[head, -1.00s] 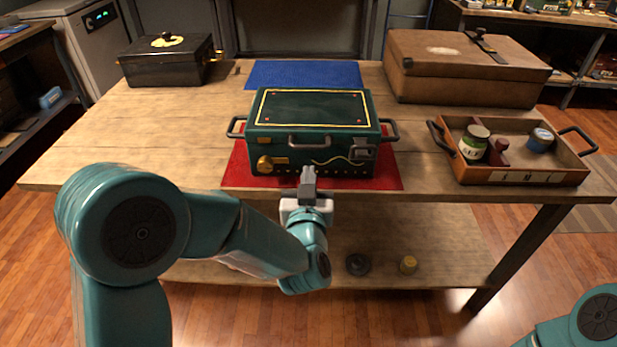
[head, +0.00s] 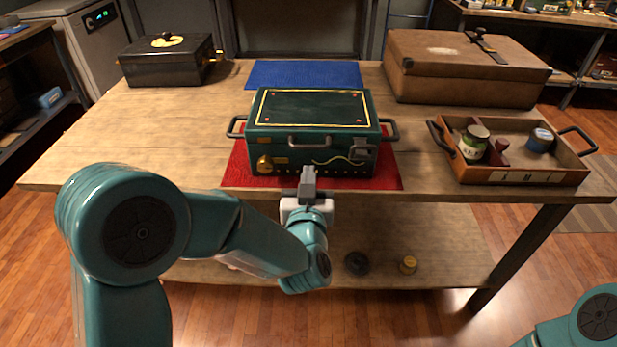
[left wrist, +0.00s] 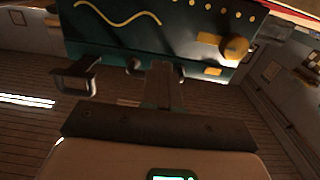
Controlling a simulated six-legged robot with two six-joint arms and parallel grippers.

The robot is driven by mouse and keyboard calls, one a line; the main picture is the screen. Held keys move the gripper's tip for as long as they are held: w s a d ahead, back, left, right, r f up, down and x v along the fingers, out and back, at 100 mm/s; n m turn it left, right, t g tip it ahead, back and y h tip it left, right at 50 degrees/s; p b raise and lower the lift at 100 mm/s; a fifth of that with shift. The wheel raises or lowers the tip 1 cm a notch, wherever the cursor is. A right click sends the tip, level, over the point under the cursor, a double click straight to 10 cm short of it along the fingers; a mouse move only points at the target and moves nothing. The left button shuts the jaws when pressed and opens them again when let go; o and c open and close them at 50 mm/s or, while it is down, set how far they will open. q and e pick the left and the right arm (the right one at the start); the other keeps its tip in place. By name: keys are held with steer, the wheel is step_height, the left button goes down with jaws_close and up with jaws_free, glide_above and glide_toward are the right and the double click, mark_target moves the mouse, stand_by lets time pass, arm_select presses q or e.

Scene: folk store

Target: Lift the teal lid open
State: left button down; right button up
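The dark teal chest (head: 312,150) stands on a red mat on the table, and its teal lid (head: 312,107), edged with a yellow line, lies closed. A grey handle (head: 309,141) is on the lid's front, and a latch (head: 360,149) is to its right. My left gripper (head: 308,175) is in front of the chest, below the handle in the picture, its fingers together and empty. In the left wrist view the fingers (left wrist: 162,85) point at the chest front (left wrist: 155,35), which appears upside down. They cover the handle's middle; contact cannot be told. My right gripper is out of view.
The red mat (head: 235,172) lies under the chest, with a blue mat (head: 303,74) behind. A black box (head: 167,66) is at the back left, a brown case (head: 460,75) at the back right. A wooden tray (head: 520,177) with jars stands right.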

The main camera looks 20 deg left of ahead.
mark_target(310, 139)
arm_select(q)
steer(key=shift+w, duration=0.15)
steer(key=shift+x, duration=3.15)
steer(key=shift+f+b, duration=0.1)
steer(key=shift+b, duration=0.2)
steer(key=shift+s, duration=0.4)
steer(key=shift+r+p, duration=0.75)
steer(key=shift+r, duration=0.75)
